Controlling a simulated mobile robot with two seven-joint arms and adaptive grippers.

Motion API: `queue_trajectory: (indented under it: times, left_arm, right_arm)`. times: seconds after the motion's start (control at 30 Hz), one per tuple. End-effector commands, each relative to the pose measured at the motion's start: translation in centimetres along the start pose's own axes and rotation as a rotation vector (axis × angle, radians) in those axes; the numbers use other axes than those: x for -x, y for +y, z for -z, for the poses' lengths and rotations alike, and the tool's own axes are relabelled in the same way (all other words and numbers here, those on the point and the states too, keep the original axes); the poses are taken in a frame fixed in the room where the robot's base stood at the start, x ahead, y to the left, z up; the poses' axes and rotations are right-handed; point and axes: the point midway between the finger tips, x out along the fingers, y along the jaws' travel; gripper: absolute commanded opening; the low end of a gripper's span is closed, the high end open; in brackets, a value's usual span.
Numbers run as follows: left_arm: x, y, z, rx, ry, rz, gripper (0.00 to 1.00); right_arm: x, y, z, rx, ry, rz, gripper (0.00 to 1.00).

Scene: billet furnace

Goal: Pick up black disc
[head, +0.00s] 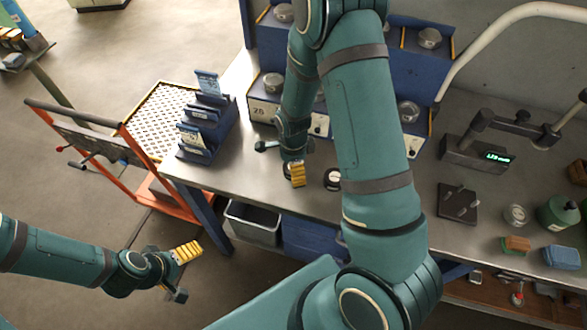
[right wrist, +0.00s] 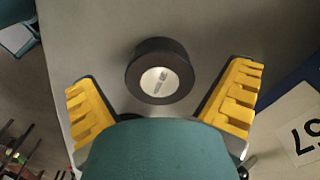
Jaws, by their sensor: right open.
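The black disc (head: 332,179), a short dark cylinder with a pale round face, lies on the steel bench, partly hidden by my right arm. In the right wrist view the black disc (right wrist: 143,68) is between the yellow-padded fingers, toward their tips, with clear gaps on both sides. My right gripper (head: 279,165) is open and empty, just left of the disc in the head view. My left gripper (head: 190,272) is open and empty, over the floor left of the bench.
A blue card rack (head: 208,125) stands at the bench's left end, beside an orange trolley (head: 150,185). Blue cabinets (head: 268,105) line the back. A gauge with a green display (head: 478,152), a dark plate (head: 457,204) and a green bottle (head: 558,213) stand at right.

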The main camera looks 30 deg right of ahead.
Motion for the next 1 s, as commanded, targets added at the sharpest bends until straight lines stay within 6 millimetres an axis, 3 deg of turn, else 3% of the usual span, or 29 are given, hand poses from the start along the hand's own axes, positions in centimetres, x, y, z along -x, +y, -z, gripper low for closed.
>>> queue_trajectory:
  times: [0.27,0.3,0.5,0.53,1.0]
  left_arm:
    - [-0.04,-0.01,0.0,0.0,0.0,0.0,0.92]
    - [-0.04,-0.01,0.0,0.0,0.0,0.0,0.92]
    - [-0.04,-0.01,-0.01,0.0,0.0,0.0,0.92]
    - [-0.04,-0.01,-0.01,0.0,0.0,0.0,0.92]
    - [0.05,0.02,0.0,0.0,0.0,0.0,0.92]
  right_arm:
    - [-0.52,-0.03,-0.03,0.001,-0.001,0.001,1.0]
    - [-0.52,-0.03,-0.03,0.001,-0.001,0.001,0.96]
    - [-0.51,-0.02,-0.02,0.0,-0.001,0.001,0.26]
    - [-0.51,-0.02,-0.02,0.0,-0.001,0.001,0.2]
    - [0.28,-0.12,-0.04,0.0,-0.001,0.004,0.19]
